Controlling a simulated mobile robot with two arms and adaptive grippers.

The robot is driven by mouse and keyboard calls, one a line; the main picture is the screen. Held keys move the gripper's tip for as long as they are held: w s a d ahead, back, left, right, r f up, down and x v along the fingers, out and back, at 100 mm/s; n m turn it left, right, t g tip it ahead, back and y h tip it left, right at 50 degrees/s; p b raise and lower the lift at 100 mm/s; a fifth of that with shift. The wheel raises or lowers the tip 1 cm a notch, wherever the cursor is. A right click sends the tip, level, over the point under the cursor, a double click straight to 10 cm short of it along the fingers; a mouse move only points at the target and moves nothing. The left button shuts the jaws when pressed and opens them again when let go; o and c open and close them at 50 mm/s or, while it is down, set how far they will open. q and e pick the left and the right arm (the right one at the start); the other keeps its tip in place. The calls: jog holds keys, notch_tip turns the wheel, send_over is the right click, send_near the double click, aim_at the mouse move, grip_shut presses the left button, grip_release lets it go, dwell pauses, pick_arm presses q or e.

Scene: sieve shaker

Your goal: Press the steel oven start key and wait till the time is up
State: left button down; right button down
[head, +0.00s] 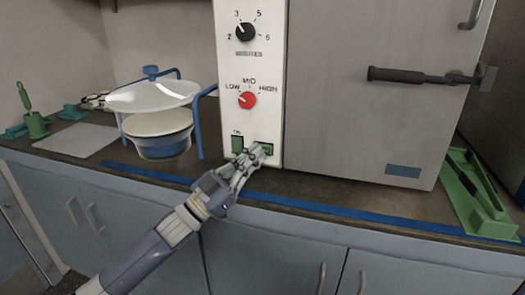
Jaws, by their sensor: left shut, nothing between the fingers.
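The steel oven (380,120) stands on the counter, with a white control panel (264,125) on its left side. The panel has a black knob (246,32) above and a red knob (247,100) marked LOW, MID, HIGH. Low on the panel are two green keys, a left one (237,144) and a right one (267,149) that is partly hidden. My left gripper (257,152) is shut and empty, with its fingertips in front of the panel at the right green key. I cannot tell whether they touch it. My right gripper is not in view.
A blue frame (199,128) with a clear lid and a white-and-blue bowl (160,145) stand left of the oven. A grey mat (78,140) lies further left. A green tray (476,195) is right of the oven. Blue tape (300,203) runs along the counter's front edge.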

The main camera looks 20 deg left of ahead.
pick_arm(q)
jog(key=shift+w, duration=0.1)
dwell(0.3)
jog(key=shift+w+r, duration=0.15)
jog(key=shift+w, duration=0.05)
